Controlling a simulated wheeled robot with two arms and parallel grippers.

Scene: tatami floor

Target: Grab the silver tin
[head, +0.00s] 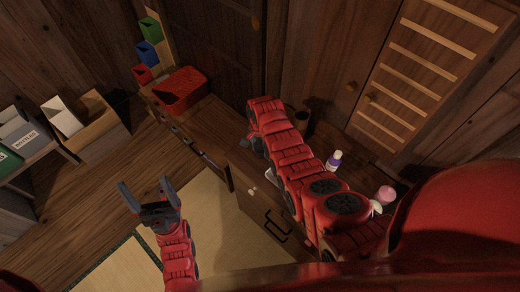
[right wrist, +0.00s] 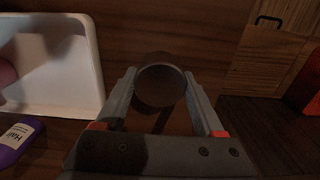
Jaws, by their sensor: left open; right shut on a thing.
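My right gripper (right wrist: 160,84) is shut on a round, dark grey-brown tin (right wrist: 160,82), whose circular end faces the camera between the two fingers. It looks dark in this light, so its silver colour cannot be confirmed. In the head view the right gripper (head: 257,142) is a small dark shape beside my red arm over the wooden counter, and the tin in it cannot be made out. My left gripper (head: 146,190) is open and empty above the tatami floor.
A white tray (right wrist: 98,70) and a purple bottle (right wrist: 22,142) are left of the right gripper. On the counter are a red bin (head: 182,92), a brown cup (head: 302,117) and a white-and-purple bottle (head: 334,161). The tatami (head: 205,215) is clear.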

